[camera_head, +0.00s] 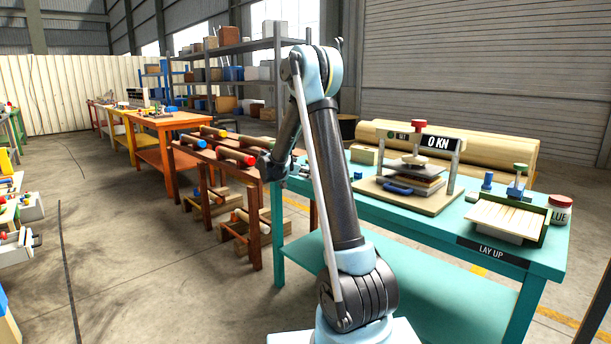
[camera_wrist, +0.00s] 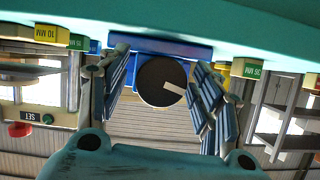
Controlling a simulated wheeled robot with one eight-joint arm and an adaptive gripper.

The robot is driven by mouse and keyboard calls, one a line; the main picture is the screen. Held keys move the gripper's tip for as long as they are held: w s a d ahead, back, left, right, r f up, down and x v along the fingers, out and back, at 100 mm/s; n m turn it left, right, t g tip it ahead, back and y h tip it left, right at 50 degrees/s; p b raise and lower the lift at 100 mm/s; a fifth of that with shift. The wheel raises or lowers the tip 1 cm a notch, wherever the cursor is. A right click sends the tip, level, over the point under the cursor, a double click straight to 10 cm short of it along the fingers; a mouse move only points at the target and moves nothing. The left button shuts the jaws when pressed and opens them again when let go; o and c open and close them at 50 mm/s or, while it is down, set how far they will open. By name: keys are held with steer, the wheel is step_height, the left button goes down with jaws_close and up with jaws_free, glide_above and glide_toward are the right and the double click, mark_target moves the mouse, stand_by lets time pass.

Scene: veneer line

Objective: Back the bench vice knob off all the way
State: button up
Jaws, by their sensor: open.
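The vice knob (camera_wrist: 154,84), a dark round disc with a pale radial mark pointing right, faces the wrist camera. Behind it is the blue vice body (camera_wrist: 182,50), close to the teal bench edge, which fills the top of this upside-down view. My gripper (camera_wrist: 161,72) is open, with one ridged finger on each side of the knob. The right finger is close to the knob's rim; I cannot tell whether it touches. In the head view my gripper (camera_head: 274,166) is at the teal bench's left end, and my arm hides part of that area.
The teal bench (camera_head: 517,258) carries a press (camera_head: 449,161) reading 0 KN, a lay-up tray (camera_head: 507,222) and a glue jar (camera_head: 560,208). Yellow 10 MM (camera_wrist: 47,34) and green 35 MM (camera_wrist: 246,68) labelled blocks flank the vice. A brown bench (camera_head: 200,192) with rollers stands to the left.

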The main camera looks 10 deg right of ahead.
steer(key=c, duration=1.1)
steer(key=shift+o, duration=0.2)
steer(key=shift+a, duration=0.15)
steer(key=shift+n+g+h, duration=1)
steer(key=shift+n, duration=1)
steer(key=shift+w, duration=0.1)
